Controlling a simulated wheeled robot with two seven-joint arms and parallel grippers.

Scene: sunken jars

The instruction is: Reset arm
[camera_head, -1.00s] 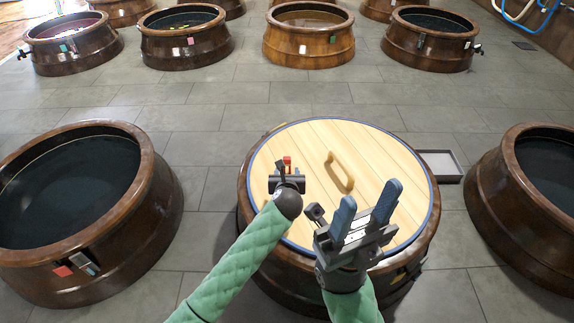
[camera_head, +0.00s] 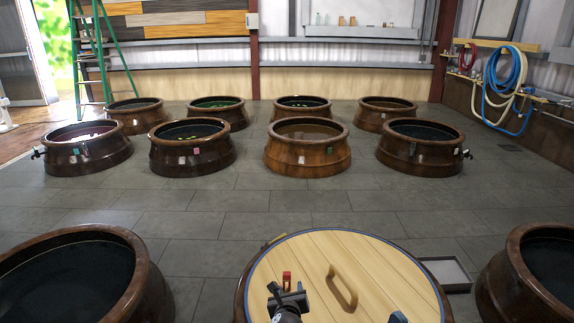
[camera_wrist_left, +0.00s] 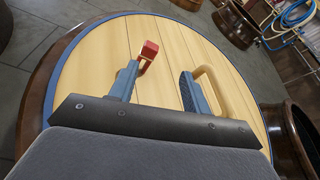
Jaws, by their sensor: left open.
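My left gripper (camera_head: 288,290) is low in the head view, over the left part of a pale wooden lid (camera_head: 390,273), and largely cut off by the bottom edge. In the left wrist view its two blue fingers (camera_wrist_left: 158,82) are apart. A small red piece (camera_wrist_left: 149,49) shows by the left fingertip; I cannot tell whether they touch. The lid's handle (camera_wrist_left: 229,97) shows beside the right finger, and in the head view (camera_head: 342,290). Of my right gripper (camera_head: 397,317) only a blue tip shows at the bottom edge.
The lid covers a brown jar. Large open jars stand at the near left (camera_head: 150,275) and near right (camera_head: 502,280). A grey tray (camera_head: 462,287) lies right of the lid. Several jars stand farther back, with clear tiled floor before them. A ladder (camera_head: 103,50) stands back left.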

